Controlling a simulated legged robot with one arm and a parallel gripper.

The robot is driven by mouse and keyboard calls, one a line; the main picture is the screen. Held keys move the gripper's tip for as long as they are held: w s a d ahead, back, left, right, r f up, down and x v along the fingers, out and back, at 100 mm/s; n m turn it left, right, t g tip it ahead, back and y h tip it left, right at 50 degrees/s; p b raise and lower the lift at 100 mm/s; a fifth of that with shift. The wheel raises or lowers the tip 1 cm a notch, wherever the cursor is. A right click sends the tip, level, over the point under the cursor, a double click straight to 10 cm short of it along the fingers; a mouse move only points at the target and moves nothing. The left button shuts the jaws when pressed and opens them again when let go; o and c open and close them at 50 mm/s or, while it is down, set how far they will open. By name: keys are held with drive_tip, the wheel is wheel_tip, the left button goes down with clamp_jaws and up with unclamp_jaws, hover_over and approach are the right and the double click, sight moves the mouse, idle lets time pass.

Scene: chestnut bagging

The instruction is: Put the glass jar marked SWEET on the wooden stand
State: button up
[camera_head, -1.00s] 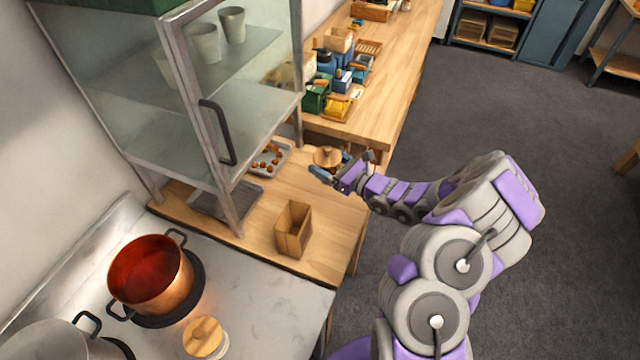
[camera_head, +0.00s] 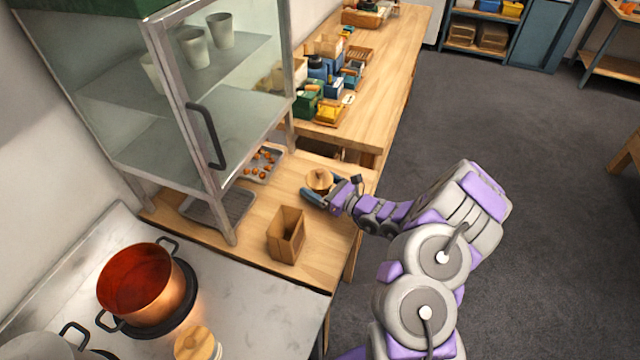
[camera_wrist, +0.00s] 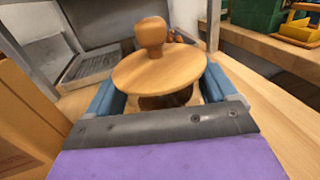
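My gripper (camera_head: 323,188) is over the far part of the wooden counter. It is shut on a jar with a round wooden lid (camera_head: 318,179). In the wrist view the lid and knob (camera_wrist: 158,70) sit upright between the two blue fingers of my gripper (camera_wrist: 163,97), with dark contents below. The lid hides most of the jar, and no label is readable. I cannot tell whether its base touches anything. A second wooden-lidded jar (camera_head: 197,343) stands on the pale worktop in front, its label also unseen. I cannot make out a separate wooden stand.
An open-topped brown box (camera_head: 287,240) stands near the held jar. A tray of chestnuts (camera_head: 262,165) lies behind it, by the glass cabinet (camera_head: 203,125). A copper pot (camera_head: 145,287) is on the stove at left. Small boxes (camera_head: 322,92) crowd the far bench.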

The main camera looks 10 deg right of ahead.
drive_tip(key=shift+o, duration=1.2)
drive_tip(key=shift+a, duration=0.55)
drive_tip(key=shift+d+r, duration=0.15)
drive_tip(key=p+v, duration=0.2)
drive_tip(key=v, duration=1)
drive_tip(key=shift+w+d, duration=0.1)
drive_tip(key=shift+w, duration=0.05)
drive_tip(key=s+a+r+n+g+y, duration=0.2)
drive_tip(key=s+a+r+n+g, duration=0.35)
drive_tip(key=a+r+n, duration=0.2)
drive_tip(key=s+a+r+n+g+y, duration=0.3)
drive_tip(key=s+a+r+n+g, duration=0.1)
drive_tip(key=a+r+n+g, duration=0.35)
drive_tip(key=s+a+r+n+g+h, duration=0.4)
drive_tip(key=s+a+n+h, duration=0.15)
drive_tip(key=s, duration=0.55)
drive_tip(key=s+d+r+n+t+h, duration=0.1)
drive_tip(key=s+d+r+n+h, duration=0.1)
drive_tip(key=s+d+n+h, duration=0.5)
drive_tip(key=s+d+h, duration=0.4)
drive_tip(key=s+d, duration=0.1)
drive_tip(key=s, duration=0.3)
drive_tip(key=shift+s+d+r+t, duration=0.2)
drive_tip(key=shift+s+d+t, duration=0.1)
drive_tip(key=shift+d, duration=0.1)
